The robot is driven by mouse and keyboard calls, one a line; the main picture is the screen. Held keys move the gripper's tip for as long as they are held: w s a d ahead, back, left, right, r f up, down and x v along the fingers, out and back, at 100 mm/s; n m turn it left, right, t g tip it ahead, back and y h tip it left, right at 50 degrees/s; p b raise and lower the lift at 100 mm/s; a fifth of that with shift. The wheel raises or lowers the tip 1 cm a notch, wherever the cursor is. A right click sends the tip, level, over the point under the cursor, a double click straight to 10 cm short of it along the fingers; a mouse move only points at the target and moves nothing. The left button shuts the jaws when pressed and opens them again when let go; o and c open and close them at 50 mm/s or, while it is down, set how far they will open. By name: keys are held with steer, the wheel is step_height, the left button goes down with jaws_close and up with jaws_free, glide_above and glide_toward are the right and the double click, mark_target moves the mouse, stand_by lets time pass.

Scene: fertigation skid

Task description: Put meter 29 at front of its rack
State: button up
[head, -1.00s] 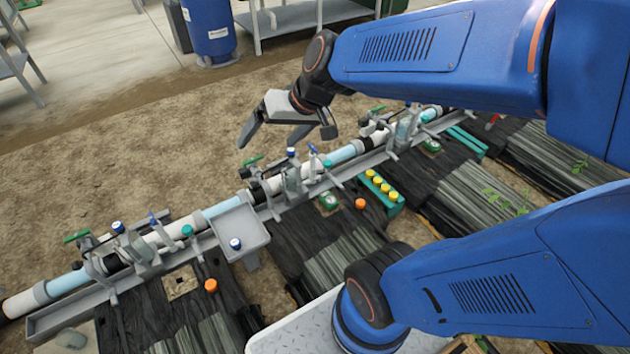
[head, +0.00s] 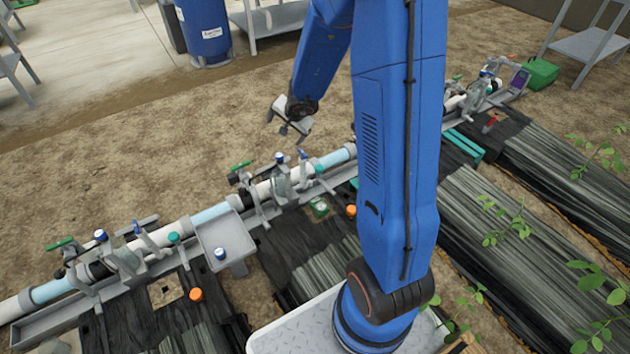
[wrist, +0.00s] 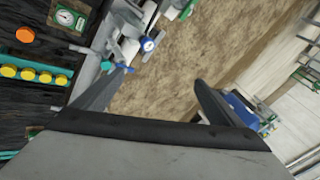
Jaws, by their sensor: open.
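No number 29 is readable in these frames, so I cannot tell which piece is meter 29. A green square unit with a round white dial (head: 320,207) lies on the dark slatted surface in front of the pipe. A similar dial unit shows at the upper left of the wrist view (wrist: 68,16). My gripper (head: 287,129) is open and empty in the air, behind and above the pipe line. In the wrist view, its two fingers (wrist: 160,80) are spread, with a blue round-faced fitting (wrist: 148,44) on the pipe beyond them.
A teal rack with yellow caps (wrist: 30,74) is at left in the wrist view. A grey tray (head: 213,229) holds a small blue-capped piece (head: 220,253). Orange caps (head: 196,294) lie on the dark slats. Bare soil (head: 130,140) behind the pipe is clear.

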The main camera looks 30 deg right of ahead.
steer(key=s+d+f+m+g+h, duration=0.1)
steer(key=d+f, duration=0.1)
steer(key=f, duration=0.4)
steer(key=s+d+f+m+g, duration=0.1)
steer(key=d+f+m+g, duration=0.15)
steer(key=f, duration=0.35)
steer(key=m+g, duration=0.2)
steer(key=g, duration=0.1)
glide_toward(319, 203)
steer(key=shift+d+f, duration=0.15)
steer(key=shift+f, duration=2.45)
steer(key=shift+d+f, duration=0.2)
steer(key=shift+f, duration=2.4)
steer(key=shift+c, duration=0.6)
steer(key=c, duration=1.1)
steer(key=shift+r, duration=5.45)
